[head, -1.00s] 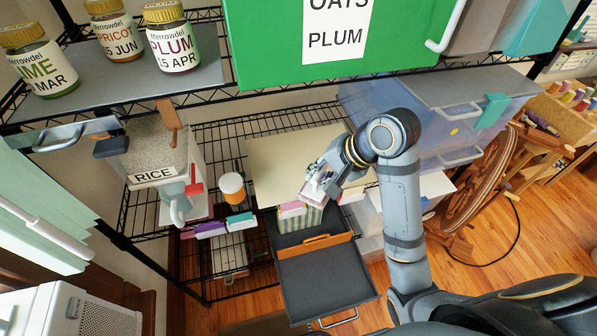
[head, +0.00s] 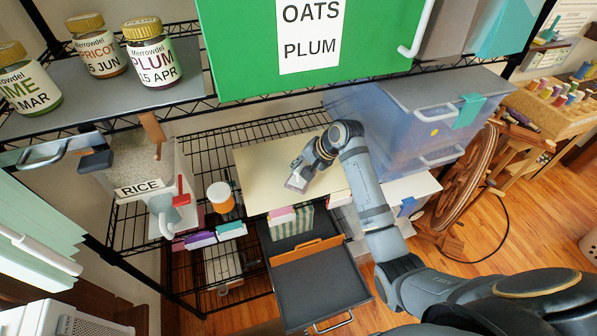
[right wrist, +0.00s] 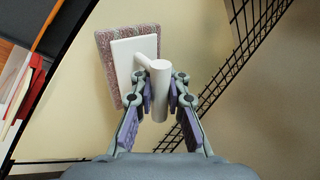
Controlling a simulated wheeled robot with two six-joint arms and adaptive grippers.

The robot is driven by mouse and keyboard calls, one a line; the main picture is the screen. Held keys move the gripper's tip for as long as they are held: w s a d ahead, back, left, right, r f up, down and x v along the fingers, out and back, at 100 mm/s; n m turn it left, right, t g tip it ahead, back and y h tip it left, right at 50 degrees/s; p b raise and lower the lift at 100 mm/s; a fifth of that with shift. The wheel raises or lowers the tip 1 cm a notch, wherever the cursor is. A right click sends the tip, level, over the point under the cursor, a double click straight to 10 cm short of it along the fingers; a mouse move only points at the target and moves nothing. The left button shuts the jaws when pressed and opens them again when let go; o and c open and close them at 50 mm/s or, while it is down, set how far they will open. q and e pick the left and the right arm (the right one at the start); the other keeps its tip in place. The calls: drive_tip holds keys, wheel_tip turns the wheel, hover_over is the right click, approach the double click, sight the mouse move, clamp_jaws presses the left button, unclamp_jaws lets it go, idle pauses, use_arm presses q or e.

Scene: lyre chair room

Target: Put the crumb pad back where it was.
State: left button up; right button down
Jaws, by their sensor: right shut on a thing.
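The crumb pad (right wrist: 106,65) shows in the right wrist view as a speckled pinkish-grey slab with a white backing plate and a white round handle. My right gripper (right wrist: 160,90) is shut on that handle, one finger on each side. In the head view my right gripper (head: 304,172) is over the cream top of the drawer unit (head: 265,165), and the pad (head: 296,182) is a small pale patch at its tip. I cannot tell whether the pad touches the top. My left gripper is not in view.
Below the cream top, a dark drawer (head: 320,287) stands open with an orange divider (head: 308,250) and striped packets (head: 302,220). An orange-brown jar (head: 221,197) and a rice bin (head: 140,165) stand left. A clear blue drawer box (head: 400,125) stands right. A wire shelf with a green box (head: 240,50) hangs above.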

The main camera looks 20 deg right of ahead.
drive_tip(key=shift+s+f, duration=0.1)
drive_tip(key=shift+f, duration=0.75)
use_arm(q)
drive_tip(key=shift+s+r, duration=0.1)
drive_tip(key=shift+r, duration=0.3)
use_arm(e)
drive_tip(key=shift+d, duration=0.1)
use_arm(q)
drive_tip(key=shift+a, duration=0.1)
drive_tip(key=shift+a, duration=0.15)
use_arm(e)
drive_tip(key=c, duration=1.3)
unclamp_jaws()
drive_tip(key=shift+f, duration=0.15)
drive_tip(key=shift+c, duration=0.2)
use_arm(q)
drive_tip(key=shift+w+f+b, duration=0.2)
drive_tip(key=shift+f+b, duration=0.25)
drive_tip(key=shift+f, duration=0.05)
use_arm(e)
drive_tip(key=v, duration=1.2)
